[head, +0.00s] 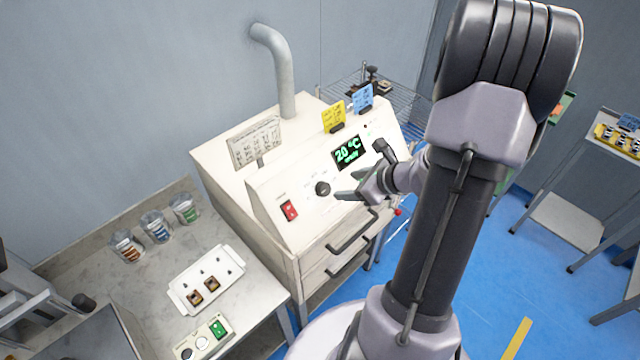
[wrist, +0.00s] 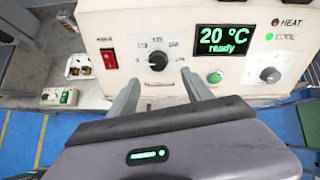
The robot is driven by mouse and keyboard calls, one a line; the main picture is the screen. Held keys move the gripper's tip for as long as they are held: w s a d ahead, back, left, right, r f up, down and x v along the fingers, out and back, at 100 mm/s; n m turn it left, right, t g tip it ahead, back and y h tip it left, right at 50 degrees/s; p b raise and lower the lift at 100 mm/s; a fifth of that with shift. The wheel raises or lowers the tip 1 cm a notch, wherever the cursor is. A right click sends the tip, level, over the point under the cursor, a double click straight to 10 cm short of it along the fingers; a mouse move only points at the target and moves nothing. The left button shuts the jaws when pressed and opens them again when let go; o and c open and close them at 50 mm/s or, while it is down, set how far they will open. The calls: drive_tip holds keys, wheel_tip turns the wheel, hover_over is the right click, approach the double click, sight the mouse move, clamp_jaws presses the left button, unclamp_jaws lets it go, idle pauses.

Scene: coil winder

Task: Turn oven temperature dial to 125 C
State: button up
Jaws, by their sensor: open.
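The oven (head: 275,205) is a cream box with a sloped front panel. A black dial with a printed scale around it (head: 322,188) sits left of the display; it also shows in the wrist view (wrist: 158,61). Its scale numbers and pointer are too small to read surely. The green display (wrist: 222,40) reads 20 °C and "ready". My gripper (wrist: 160,78) is open and empty, its two fingers pointing at the panel just below and either side of this dial, apparently not touching it. In the head view my gripper (head: 348,186) is just right of the dial.
A red switch (wrist: 109,58) is left of the dial. A green button (wrist: 215,77) and a grey knob (wrist: 270,74) are to its right. Drawer handles (head: 352,232) jut out below the panel. A bench with jars and a white tray (head: 206,280) stands left.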

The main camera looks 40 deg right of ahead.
sight(326, 188)
drive_tip(key=x, duration=0.5)
drive_tip(key=b+x, duration=0.1)
drive_tip(key=x, duration=0.4)
drive_tip(key=shift+a, duration=0.25)
clamp_jaws()
